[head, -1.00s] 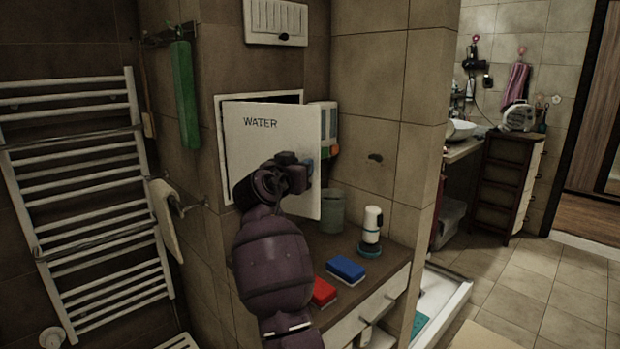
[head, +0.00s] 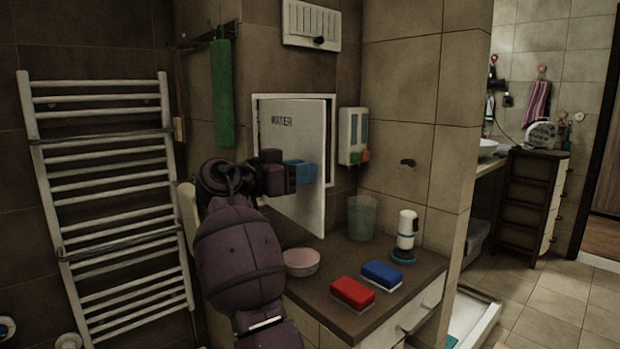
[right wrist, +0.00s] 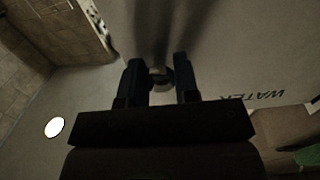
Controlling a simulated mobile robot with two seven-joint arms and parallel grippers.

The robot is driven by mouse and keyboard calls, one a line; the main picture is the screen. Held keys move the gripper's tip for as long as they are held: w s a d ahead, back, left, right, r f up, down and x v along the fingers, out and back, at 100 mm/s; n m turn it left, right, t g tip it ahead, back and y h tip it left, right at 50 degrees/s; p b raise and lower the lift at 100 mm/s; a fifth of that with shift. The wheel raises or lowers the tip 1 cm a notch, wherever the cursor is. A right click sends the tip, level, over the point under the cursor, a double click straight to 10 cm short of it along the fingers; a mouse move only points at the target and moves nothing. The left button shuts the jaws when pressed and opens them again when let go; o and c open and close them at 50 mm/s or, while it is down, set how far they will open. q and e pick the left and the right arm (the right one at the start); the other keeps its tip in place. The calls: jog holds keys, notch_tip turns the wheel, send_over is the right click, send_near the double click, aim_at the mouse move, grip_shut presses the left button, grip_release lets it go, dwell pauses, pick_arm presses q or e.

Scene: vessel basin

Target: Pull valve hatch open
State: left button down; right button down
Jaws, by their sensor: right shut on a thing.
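The valve hatch is a white door (head: 285,145) lettered WATER, set in a pale wall frame (head: 331,110). It stands partly open, its right edge swung out from the wall and its left side by the frame. My right gripper (head: 307,173) is at the right part of the door, its blue fingers against the face. In the right wrist view the fingers (right wrist: 160,80) are shut on a small round knob (right wrist: 158,72) on the door (right wrist: 225,60). The knob is hidden in the head view. My left gripper is not in view.
Below the hatch, a counter (head: 330,262) holds a pink bowl (head: 301,262), a red sponge (head: 352,292), a blue sponge (head: 382,274), a cup (head: 361,217) and a white bottle (head: 407,230). A dispenser (head: 352,135) hangs right of the hatch. A towel rack (head: 105,190) stands left.

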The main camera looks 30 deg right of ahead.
jog(key=a+m+g, duration=0.1)
jog(key=a+g+b, duration=0.1)
jog(key=a, duration=0.1)
jog(key=shift+w+a+r+m+g, duration=0.1)
jog(key=shift+w+a+m+g, duration=0.05)
jog(key=shift+a+m+g, duration=0.2)
